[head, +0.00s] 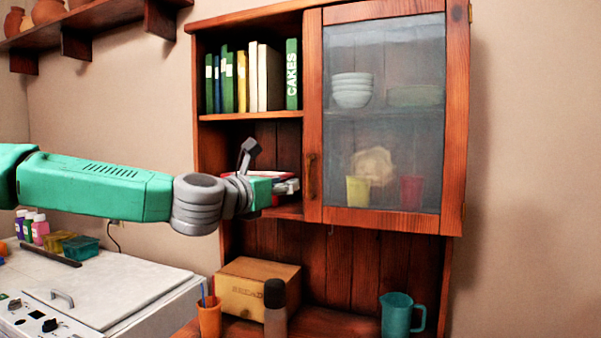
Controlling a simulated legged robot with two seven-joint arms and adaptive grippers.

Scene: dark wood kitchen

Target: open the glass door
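The glass door (384,120) has a reddish wood frame and a hazy pane, and it looks shut on the right half of the wall cabinet. Its small dark upright handle (311,175) is on the left frame, below mid-height. Hinges show on its right edge. My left gripper (269,167) is in front of the open shelves, left of the handle and apart from it. One grey finger points up and another part reaches right, so it looks open, with nothing seen held. My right gripper is out of view.
Books (245,78) stand on the open upper shelf. Bowls (352,90) and cups are behind the glass. Below are a bread box (257,287), a teal mug (397,314), a dark-topped shaker (275,307) and an orange cup (209,318). Space before the door looks clear.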

